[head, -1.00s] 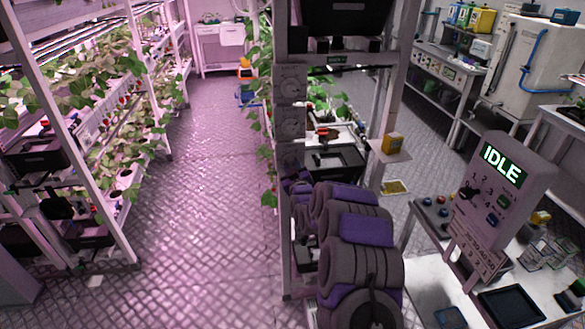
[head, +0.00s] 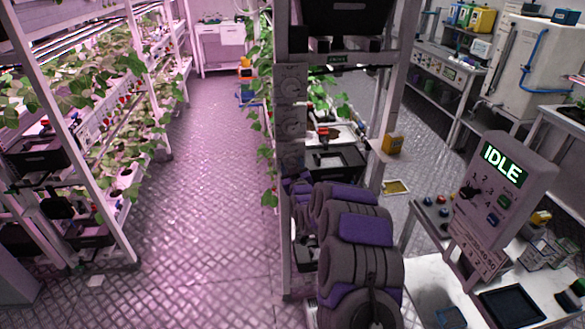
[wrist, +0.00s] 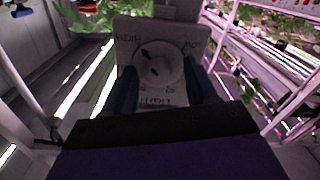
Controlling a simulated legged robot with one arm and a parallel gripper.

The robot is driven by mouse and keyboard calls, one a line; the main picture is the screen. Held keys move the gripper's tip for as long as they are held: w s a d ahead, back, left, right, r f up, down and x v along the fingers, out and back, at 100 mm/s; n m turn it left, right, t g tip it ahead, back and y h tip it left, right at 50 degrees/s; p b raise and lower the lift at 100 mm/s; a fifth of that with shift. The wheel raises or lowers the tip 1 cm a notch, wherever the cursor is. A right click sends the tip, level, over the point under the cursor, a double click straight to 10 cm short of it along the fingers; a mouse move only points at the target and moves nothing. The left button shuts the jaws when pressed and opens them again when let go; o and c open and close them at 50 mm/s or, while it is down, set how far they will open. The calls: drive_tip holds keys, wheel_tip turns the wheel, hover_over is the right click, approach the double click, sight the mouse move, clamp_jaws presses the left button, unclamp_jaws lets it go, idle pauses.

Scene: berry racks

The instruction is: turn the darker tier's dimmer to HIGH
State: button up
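In the wrist view a pale dimmer plate (wrist: 122,50) fills the middle, with a round white dial (wrist: 160,66). Its lettering looks upside down: HIGH at upper left, LOW at upper right, LIGHT at the bottom. A dark mark on the dial sits at its upper left, on the HIGH side. My gripper (wrist: 162,82) is open, its dark blue fingers apart on either side of the dial; I cannot tell whether they touch it. In the head view several dimmer plates (head: 292,80) run down the rack post, and my gripper end (head: 298,186) is low beside it, partly hidden by my arm.
A planted rack (head: 130,205) stands at left, with a clear aisle floor (head: 205,190) between. At right are a console (head: 500,185) reading IDLE and a white bench (head: 437,305) with a dark tray (head: 512,305). A yellow box (head: 393,144) sits beside the rack.

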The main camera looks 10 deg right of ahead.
drive_tip(key=s+p, duration=0.2)
drive_tip(key=s, duration=1.5)
drive_tip(key=shift+s+d, duration=0.15)
drive_tip(key=shift+d, duration=0.05)
idle(0.4)
drive_tip(key=s+r+m+g, duration=0.1)
drive_tip(key=s+r+g, duration=0.2)
drive_tip(key=s, duration=1.3)
drive_tip(key=s+r+m+g, duration=0.1)
drive_tip(key=s+r+g, duration=0.3)
drive_tip(key=s+g, duration=0.6)
drive_tip(key=s+r+m+g, duration=0.1)
drive_tip(key=s+r+g, duration=0.2)
drive_tip(key=s, duration=1.9)
drive_tip(key=g, duration=0.3)
drive_tip(key=shift+s+a+r+m+g+h, duration=0.25)
drive_tip(key=shift+m+g+h, duration=0.05)
drive_tip(key=shift+m+g, duration=0.1)
